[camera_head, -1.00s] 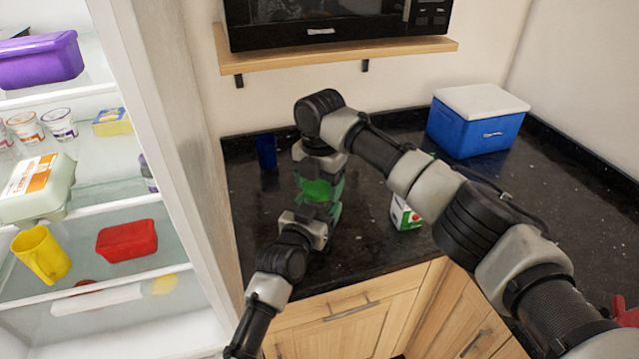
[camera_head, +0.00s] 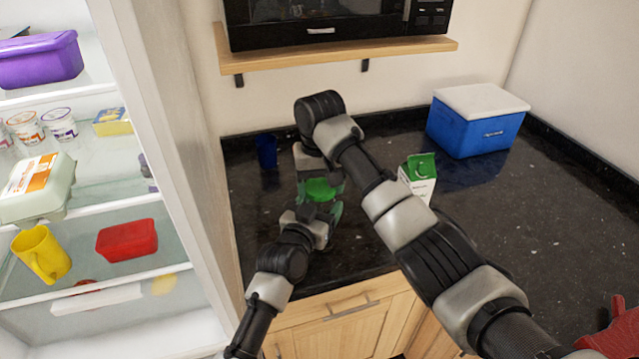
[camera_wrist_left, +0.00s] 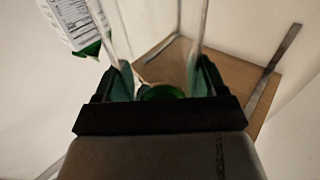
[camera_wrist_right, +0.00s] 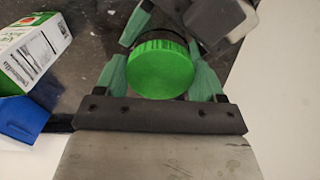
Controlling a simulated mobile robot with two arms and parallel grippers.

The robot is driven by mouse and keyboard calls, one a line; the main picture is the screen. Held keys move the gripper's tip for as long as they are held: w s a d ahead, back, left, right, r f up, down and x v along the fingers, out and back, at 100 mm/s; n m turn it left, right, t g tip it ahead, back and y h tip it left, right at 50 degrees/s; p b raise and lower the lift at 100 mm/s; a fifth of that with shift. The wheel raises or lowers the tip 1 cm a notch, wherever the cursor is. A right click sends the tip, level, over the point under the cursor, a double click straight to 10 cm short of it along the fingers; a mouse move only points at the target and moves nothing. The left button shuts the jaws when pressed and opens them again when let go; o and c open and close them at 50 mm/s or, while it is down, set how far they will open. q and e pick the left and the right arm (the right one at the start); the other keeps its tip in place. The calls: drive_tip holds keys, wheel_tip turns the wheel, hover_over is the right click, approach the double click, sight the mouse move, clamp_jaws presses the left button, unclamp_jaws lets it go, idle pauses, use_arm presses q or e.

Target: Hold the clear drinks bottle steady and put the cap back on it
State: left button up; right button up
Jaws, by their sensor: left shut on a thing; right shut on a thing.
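The clear bottle (camera_wrist_left: 200,30) stands between the fingers of my left gripper (camera_wrist_left: 163,80), which is shut on it; in the head view it is mostly hidden by the grippers. The green cap (camera_wrist_right: 162,68) is between the fingers of my right gripper (camera_wrist_right: 162,78), which is shut on it from above.
A green and white carton (camera_head: 420,176) stands right of the grippers, under my right forearm. A blue cup (camera_head: 266,151) is behind at left. A blue cool box (camera_head: 476,130) stands at the back right. The open fridge (camera_head: 185,150) bounds the left; a microwave shelf (camera_head: 340,55) hangs above.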

drive_tip(key=m, duration=1.2)
drive_tip(key=shift+m, duration=0.4)
drive_tip(key=m, duration=0.2)
drive_tip(key=shift+m, duration=0.4)
drive_tip(key=o, duration=1.1)
drive_tip(key=shift+s, duration=0.1)
